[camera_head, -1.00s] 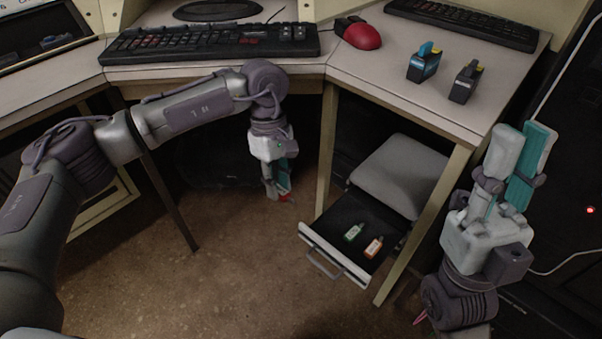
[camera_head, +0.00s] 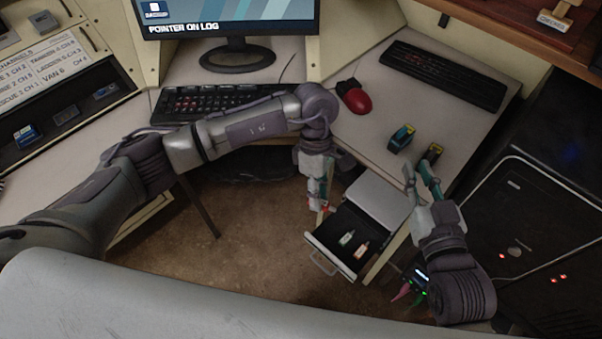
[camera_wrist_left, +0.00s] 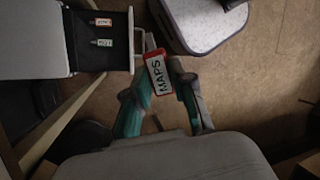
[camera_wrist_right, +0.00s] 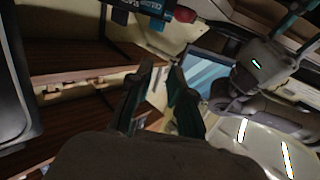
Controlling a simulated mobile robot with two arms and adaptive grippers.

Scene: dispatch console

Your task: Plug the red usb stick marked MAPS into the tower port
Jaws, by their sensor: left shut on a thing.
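The red usb stick marked MAPS (camera_wrist_left: 158,76) is between the fingertips of my left gripper (camera_wrist_left: 160,92) in the left wrist view, its metal plug pointing away from the gripper. In the head view my left gripper (camera_head: 320,205) hangs beside the open drawer, with only a little red showing at its tips. My right gripper (camera_head: 419,167) is open and empty at the desk's right edge; its parted fingers (camera_wrist_right: 159,78) show in the right wrist view. The black tower (camera_head: 510,225) stands at the right with red lights. I cannot make out its port.
The open drawer (camera_head: 319,255) holds a green-marked stick (camera_head: 346,238) and an orange-red stick (camera_head: 361,248). On the desk are keyboards, a red mouse (camera_head: 355,98) and two small dark blocks (camera_head: 401,138). Open floor (camera_head: 250,240) lies left of the drawer.

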